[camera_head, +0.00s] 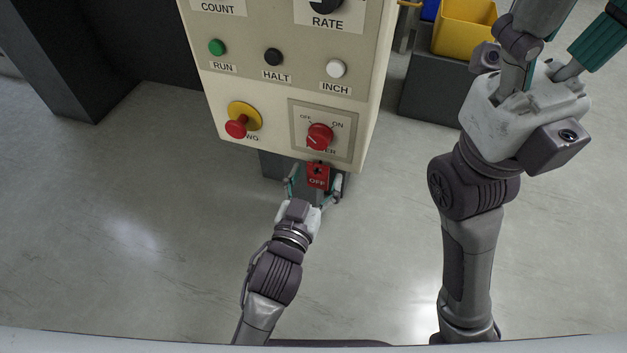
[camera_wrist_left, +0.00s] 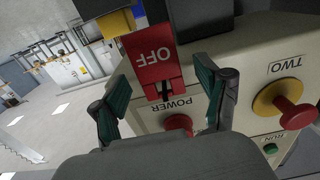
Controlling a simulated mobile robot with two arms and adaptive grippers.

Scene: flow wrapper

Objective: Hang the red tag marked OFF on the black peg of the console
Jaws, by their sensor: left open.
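The red tag marked OFF (camera_head: 317,181) is at the lower edge of the console (camera_head: 280,75), just below the red power knob (camera_head: 320,137). In the left wrist view the tag (camera_wrist_left: 152,52) appears upside down, with a dark slot at its knob end. A dark spot shows at the tag's hole in the head view; I cannot clearly make out the black peg there. My left gripper (camera_head: 315,180) is open, its teal-padded fingers on either side of the tag and apart from it. My right gripper (camera_head: 565,45) has its fingers spread, with the tips cut off at the top.
The console also carries a red mushroom button on a yellow base (camera_head: 237,125) and several small buttons. A yellow bin (camera_head: 464,28) stands on a dark grey block (camera_head: 430,95) behind it at right.

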